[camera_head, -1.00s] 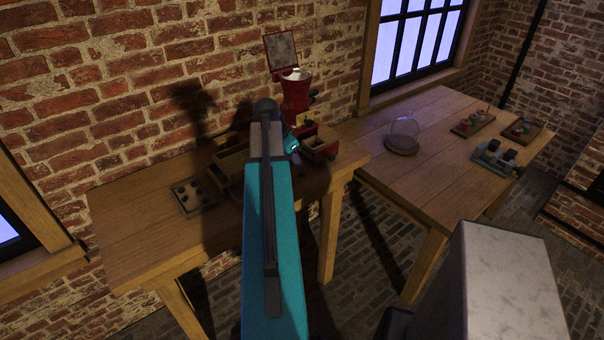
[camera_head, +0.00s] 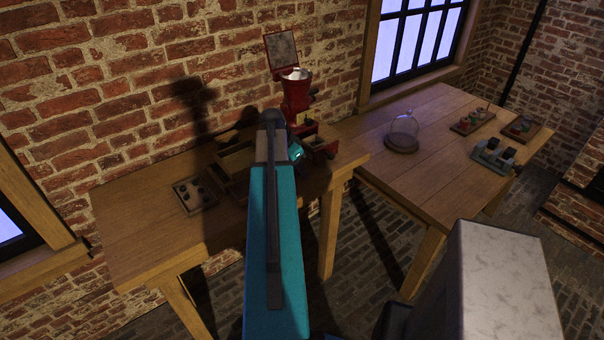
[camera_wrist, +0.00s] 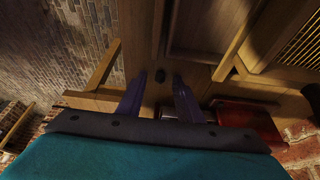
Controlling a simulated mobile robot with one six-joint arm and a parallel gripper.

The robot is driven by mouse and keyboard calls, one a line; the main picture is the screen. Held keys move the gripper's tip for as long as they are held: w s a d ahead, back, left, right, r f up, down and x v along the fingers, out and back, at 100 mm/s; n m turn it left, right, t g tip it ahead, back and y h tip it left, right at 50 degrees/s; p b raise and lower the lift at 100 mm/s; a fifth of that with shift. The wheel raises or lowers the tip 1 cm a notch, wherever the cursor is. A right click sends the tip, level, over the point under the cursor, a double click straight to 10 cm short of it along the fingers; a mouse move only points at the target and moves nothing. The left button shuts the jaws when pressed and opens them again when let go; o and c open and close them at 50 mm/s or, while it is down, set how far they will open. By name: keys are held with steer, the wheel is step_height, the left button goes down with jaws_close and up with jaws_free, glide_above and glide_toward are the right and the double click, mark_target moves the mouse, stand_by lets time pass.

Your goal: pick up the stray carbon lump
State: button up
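In the wrist view a small dark lump (camera_wrist: 160,76), which looks like the stray carbon lump, lies on the wooden table near its edge. My gripper (camera_wrist: 159,79) is open, with its two purplish fingers apart and the lump seen between their tips. I cannot tell how far above the lump the tips are. In the head view my teal arm hides the lump, and the gripper is mostly hidden, with only a small teal part (camera_head: 296,153) showing beside the arm.
A red grinder (camera_head: 296,95) with an open lid stands behind the arm. Wooden trays (camera_head: 223,178) lie left of it, and a small tray of dark pieces (camera_head: 181,203) farther left. A glass dome (camera_head: 404,130) stands on the right table. The left table's front left is bare.

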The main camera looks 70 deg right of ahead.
mark_target(299, 174)
jaws_close()
steer(key=shift+r, duration=0.15)
stand_by(0.4)
steer(key=shift+r+b, duration=1.05)
steer(key=shift+r, duration=0.55)
steer(key=s+a+b, duration=0.6)
steer(key=s+a, duration=0.3)
steer(key=a, duration=0.1)
steer(key=shift+s+r, duration=0.3)
steer(key=shift+r, duration=0.15)
steer(key=shift+s+a+b, duration=0.1)
steer(key=shift+b, duration=0.2)
